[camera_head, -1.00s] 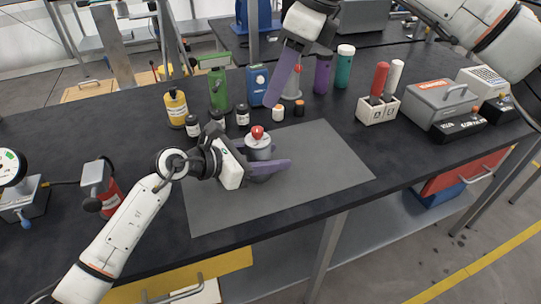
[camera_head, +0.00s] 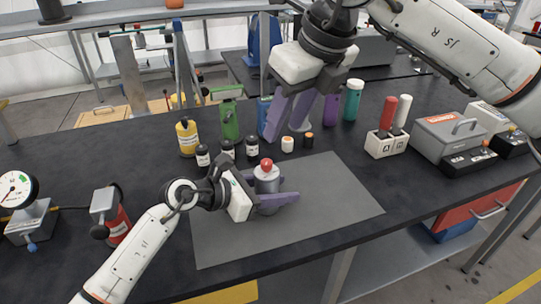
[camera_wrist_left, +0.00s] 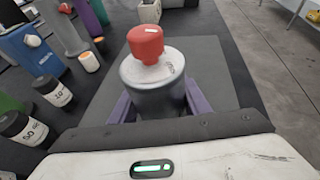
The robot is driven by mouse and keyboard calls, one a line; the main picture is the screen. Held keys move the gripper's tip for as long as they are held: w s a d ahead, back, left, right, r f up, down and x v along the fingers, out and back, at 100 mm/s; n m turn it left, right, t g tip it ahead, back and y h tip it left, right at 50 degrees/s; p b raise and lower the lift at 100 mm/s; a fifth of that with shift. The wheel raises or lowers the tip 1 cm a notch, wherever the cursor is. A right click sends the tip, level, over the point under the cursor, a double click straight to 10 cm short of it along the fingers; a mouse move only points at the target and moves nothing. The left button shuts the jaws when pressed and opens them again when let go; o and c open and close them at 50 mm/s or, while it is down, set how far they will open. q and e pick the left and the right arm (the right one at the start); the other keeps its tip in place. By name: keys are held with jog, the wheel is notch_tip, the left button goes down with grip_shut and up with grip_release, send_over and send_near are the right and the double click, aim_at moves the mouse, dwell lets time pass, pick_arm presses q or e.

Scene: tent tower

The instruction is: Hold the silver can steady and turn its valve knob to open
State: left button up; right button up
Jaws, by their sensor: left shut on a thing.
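The silver can (camera_head: 267,186) stands upright on the grey mat (camera_head: 335,205). Its red valve knob (camera_head: 266,164) sits on top. In the left wrist view the can (camera_wrist_left: 153,88) and red knob (camera_wrist_left: 146,43) fill the middle. My left gripper (camera_head: 274,200) is shut on the can, with purple fingers on both sides of its body. My right gripper (camera_head: 290,115) is in the air above and behind the can, with its purple fingers pointing down and apart. Nothing shows between them. The right fingers partly hide bottles behind them.
Several small dark jars (camera_head: 227,150), a yellow bottle (camera_head: 187,138) and a green can (camera_head: 230,120) stand behind the mat. The mat's right part is clear.

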aim_at(268, 162)
jog(key=x, duration=1.1)
jog(key=shift+s, duration=0.1)
jog(key=shift+c, duration=0.5)
grip_shut()
